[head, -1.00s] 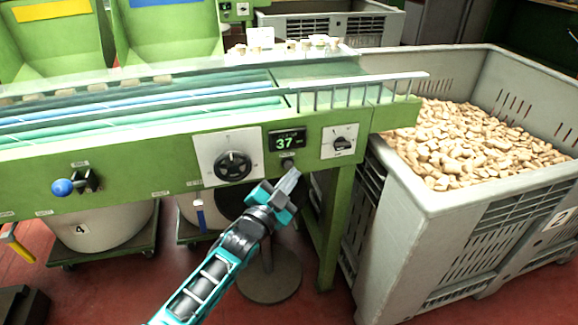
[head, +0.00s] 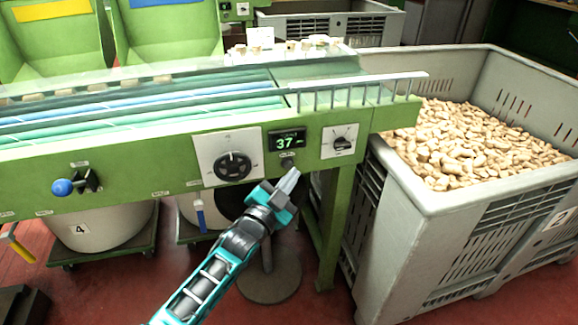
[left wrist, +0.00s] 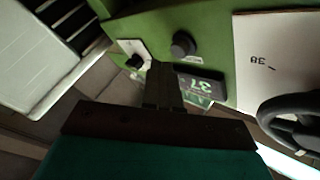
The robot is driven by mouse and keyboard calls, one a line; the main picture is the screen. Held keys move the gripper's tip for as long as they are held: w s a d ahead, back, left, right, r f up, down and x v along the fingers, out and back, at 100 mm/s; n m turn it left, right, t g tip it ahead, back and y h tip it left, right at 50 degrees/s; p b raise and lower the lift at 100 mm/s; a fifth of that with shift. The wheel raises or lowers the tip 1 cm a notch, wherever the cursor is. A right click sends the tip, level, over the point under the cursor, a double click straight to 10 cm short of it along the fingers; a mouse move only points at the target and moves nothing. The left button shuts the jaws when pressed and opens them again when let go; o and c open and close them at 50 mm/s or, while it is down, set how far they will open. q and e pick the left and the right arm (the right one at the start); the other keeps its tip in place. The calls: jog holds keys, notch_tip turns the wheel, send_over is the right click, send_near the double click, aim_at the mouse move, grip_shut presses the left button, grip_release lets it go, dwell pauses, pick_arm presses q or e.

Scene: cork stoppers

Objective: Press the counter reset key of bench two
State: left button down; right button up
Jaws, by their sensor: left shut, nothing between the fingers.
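The counter display (head: 287,141) on the green bench front reads 37. It also shows upside down in the left wrist view (left wrist: 203,86). A dark round key (left wrist: 183,44) stands out from the panel beside the display in the left wrist view. In the head view I cannot clearly make it out near the fingertips. My left gripper (head: 289,174) is shut and empty, with its tips just below the display. In the left wrist view its fingers (left wrist: 162,82) reach up close to the key. I cannot tell whether they touch it. My right gripper is not in view.
A large rotary dial (head: 234,166) is left of the display and a small switch (head: 343,141) right of it. A blue-knobbed lever (head: 63,187) is farther left. A grey crate (head: 430,203) of corks stands at the right. A rail (head: 355,83) runs above the panel.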

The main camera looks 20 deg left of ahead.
pick_arm(q)
jog(key=shift+w+a, duration=0.1)
jog(key=shift+w, duration=0.05)
jog(key=shift+w+a, duration=0.1)
jog(key=shift+w, duration=0.1)
jog(key=shift+w+a, duration=0.3)
jog(key=shift+w, duration=0.05)
dwell(0.9)
jog(key=shift+s+d, duration=0.5)
jog(key=shift+s, duration=0.2)
jog(key=s+d+p, duration=0.2)
jog(key=s+p, duration=0.1)
jog(key=s, duration=0.1)
jog(key=shift+s+d, duration=0.1)
jog(key=shift+d, duration=0.3)
